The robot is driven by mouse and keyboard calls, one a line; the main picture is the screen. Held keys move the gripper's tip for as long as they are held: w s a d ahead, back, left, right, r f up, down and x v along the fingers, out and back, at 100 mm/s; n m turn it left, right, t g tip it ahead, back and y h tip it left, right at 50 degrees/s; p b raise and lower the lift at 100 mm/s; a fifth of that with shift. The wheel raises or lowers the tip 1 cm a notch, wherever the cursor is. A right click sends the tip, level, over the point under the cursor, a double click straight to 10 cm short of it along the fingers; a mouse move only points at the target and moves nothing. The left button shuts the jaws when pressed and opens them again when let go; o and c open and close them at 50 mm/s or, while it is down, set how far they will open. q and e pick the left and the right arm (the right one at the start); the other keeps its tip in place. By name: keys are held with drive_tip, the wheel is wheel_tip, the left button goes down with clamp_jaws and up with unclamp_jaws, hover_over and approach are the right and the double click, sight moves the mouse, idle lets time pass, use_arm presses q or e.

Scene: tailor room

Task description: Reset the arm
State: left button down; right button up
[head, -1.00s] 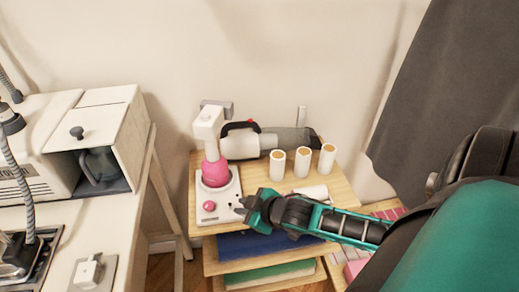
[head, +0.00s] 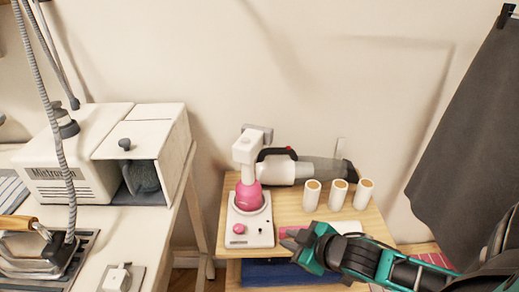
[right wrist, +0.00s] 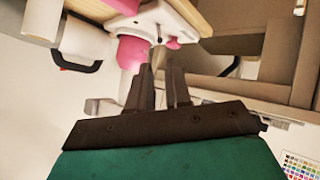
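My right gripper (head: 291,239) reaches in from the lower right in the head view, over the front of a small wooden shelf table (head: 292,212). Its tips are just right of a white device base (head: 250,228) with a pink bulb (head: 249,196). In the right wrist view its two dark fingers (right wrist: 160,75) stand apart with a narrow gap. I see nothing held between them. The pink and white device (right wrist: 132,50) shows beyond the fingertips there. My left gripper is in neither view now.
A grey and white handheld vacuum (head: 300,170) lies behind the device. Three white rolls (head: 338,194) stand at the table's right. A white worktable with a boxy machine (head: 78,160) and an iron (head: 35,250) is at left. Dark cloth (head: 465,150) hangs at right.

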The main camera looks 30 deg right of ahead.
drive_tip(key=s+a+f+m, duration=0.3)
drive_tip(key=a+f, duration=0.4)
drive_tip(key=a, duration=0.5)
drive_tip(key=shift+s+a+f+m+y, duration=0.2)
drive_tip(key=shift+s+f+m+y, duration=0.15)
drive_tip(key=shift+s, duration=0.5)
